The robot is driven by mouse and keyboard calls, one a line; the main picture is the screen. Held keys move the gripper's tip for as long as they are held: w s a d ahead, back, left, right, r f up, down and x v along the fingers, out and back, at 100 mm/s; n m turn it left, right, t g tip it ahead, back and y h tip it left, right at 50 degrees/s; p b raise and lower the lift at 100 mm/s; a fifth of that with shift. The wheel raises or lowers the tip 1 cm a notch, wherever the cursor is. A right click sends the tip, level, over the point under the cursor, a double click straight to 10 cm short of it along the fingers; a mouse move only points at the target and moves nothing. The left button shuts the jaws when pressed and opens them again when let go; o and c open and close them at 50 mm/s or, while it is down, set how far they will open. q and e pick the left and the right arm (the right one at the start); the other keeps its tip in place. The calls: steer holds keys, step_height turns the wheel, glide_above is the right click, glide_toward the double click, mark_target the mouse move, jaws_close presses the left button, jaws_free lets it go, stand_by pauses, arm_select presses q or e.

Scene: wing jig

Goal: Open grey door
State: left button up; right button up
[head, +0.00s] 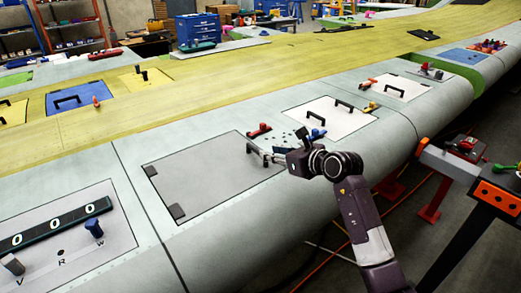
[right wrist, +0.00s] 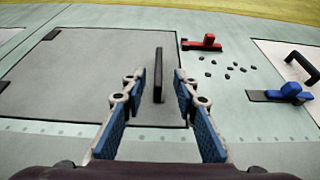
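The grey door (head: 205,178) is a flat panel lying flush in the pale wing surface, with dark hinges on its left side. It looks closed. Its dark bar handle (head: 256,150) stands near the right edge. In the right wrist view the handle (right wrist: 158,75) stands upright in the picture between the fingertips' lines. My right gripper (head: 276,155) is at the handle. It is open, with one blue-padded finger on each side (right wrist: 158,92); I cannot tell how deep the handle sits between them. My left gripper is not in view.
A red latch (head: 259,130) and a blue latch (head: 317,134) lie beyond the door, with several small dark pieces (right wrist: 228,68) between them. A white panel with black handles (head: 330,117) lies to the right. A numbered panel (head: 65,240) lies at the near left.

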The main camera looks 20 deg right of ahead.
mark_target(257, 149)
steer(key=p+x, duration=0.1)
steer(key=x, duration=0.4)
steer(key=shift+a+r, duration=0.1)
steer(key=shift+x, duration=0.8)
jaws_close()
